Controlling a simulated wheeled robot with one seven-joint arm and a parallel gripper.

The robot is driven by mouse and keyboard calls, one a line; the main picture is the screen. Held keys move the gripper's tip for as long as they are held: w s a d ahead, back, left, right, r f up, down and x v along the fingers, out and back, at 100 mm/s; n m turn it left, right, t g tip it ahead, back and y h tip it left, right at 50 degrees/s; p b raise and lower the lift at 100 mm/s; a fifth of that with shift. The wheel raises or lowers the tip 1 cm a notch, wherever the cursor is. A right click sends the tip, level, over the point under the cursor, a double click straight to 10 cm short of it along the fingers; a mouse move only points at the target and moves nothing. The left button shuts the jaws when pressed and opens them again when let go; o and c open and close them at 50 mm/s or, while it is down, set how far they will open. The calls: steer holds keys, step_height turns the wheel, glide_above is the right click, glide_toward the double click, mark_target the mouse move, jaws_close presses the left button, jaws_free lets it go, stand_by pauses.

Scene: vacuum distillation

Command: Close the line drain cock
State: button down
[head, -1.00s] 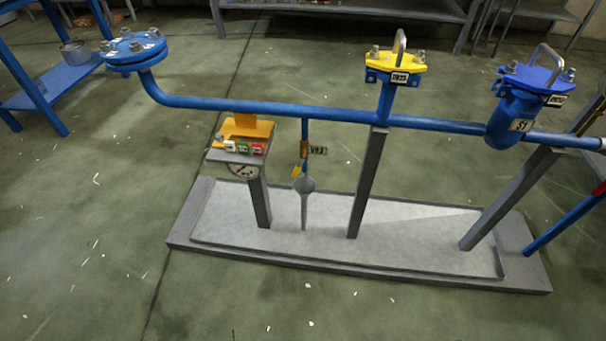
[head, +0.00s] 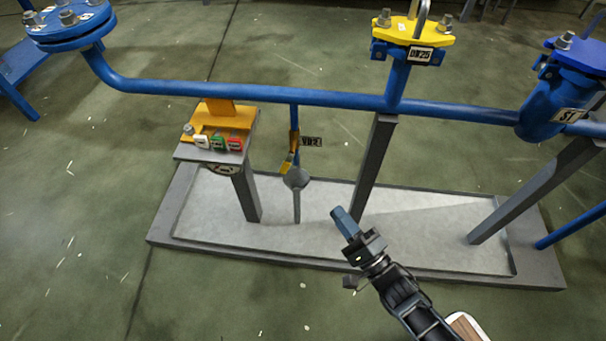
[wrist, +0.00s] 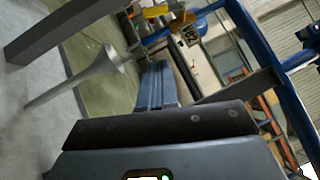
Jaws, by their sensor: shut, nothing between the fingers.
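The line drain cock (head: 294,143) sits on a short blue branch hanging from the horizontal blue pipe. It has a yellow handle (head: 288,164) pointing down and slightly left, just above a grey funnel (head: 296,181). A small tag hangs beside it. My gripper (head: 342,215) is shut and empty, right of the funnel and lower in the head view, apart from the cock. In the wrist view the shut fingers (wrist: 154,85) point toward the tag (wrist: 188,34); the yellow handle (wrist: 157,11) is at the top edge, the funnel (wrist: 108,59) to the left.
The blue pipe (head: 240,93) runs across above the grey tray (head: 420,215). A grey post (head: 375,165) stands right of the cock. A yellow-capped flange (head: 414,32) rises above the pipe. Floor in front is open.

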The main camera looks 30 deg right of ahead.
steer(key=b, duration=0.2)
glide_toward(287, 164)
steer(key=w+d+f, duration=0.3)
steer(key=w+d, duration=0.1)
steer(key=shift+w+a+r+b, duration=0.1)
steer(key=shift+w+a+r, duration=0.3)
steer(key=shift+a, duration=0.2)
steer(key=shift+w+a+r+b, duration=0.15)
steer(key=shift+w+a+r, duration=0.1)
steer(key=shift+w+a, duration=0.3)
steer(key=shift+w+a+r+b, duration=0.1)
steer(key=shift+w+a+r, duration=0.3)
steer(key=shift+a, duration=0.25)
